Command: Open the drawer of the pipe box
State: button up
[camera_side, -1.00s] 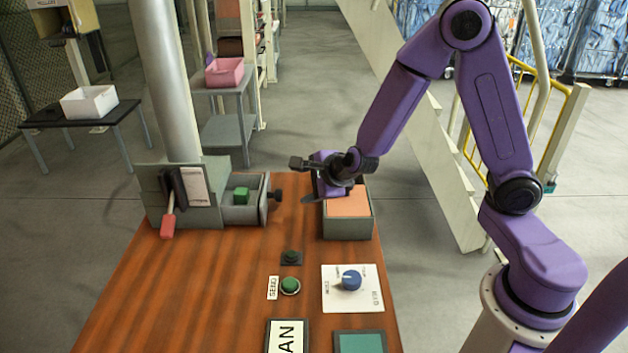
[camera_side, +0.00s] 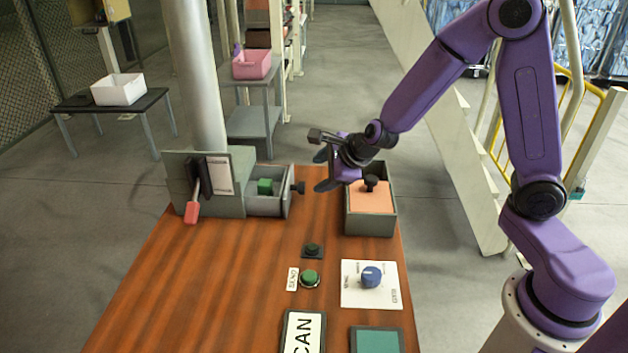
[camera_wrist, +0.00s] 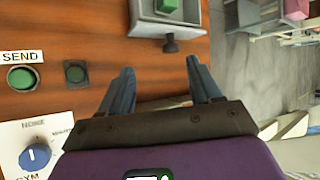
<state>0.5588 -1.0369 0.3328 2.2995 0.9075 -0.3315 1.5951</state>
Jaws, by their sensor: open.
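The pipe box (camera_side: 225,200) is a grey box at the foot of the thick pipe, at the far left of the table. Its drawer (camera_side: 268,204) is out to the right, with a green cube (camera_side: 265,186) inside and a dark knob (camera_side: 298,187) on its front. In the wrist view the drawer (camera_wrist: 150,27) and its knob (camera_wrist: 170,45) are at the top, beyond my fingertips. My gripper (camera_side: 324,170) is open and empty, raised to the right of the knob and apart from it. The gap between its fingers (camera_wrist: 160,70) shows bare table.
A grey box with an orange top (camera_side: 371,200) and a black knob (camera_side: 371,182) stands right of my gripper. Nearer are a green button (camera_side: 309,278), a small dark button (camera_side: 312,249) and a blue dial (camera_side: 371,277). A red-handled lever (camera_side: 192,211) is on the pipe box's left.

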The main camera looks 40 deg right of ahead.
jog(key=w+r+m+g+y, duration=0.1)
jog(key=w+y, duration=0.1)
jog(key=w, duration=0.2)
jog(key=m+g, duration=0.2)
jog(key=g, duration=0.2)
send_near(304, 183)
jog(key=x, duration=1)
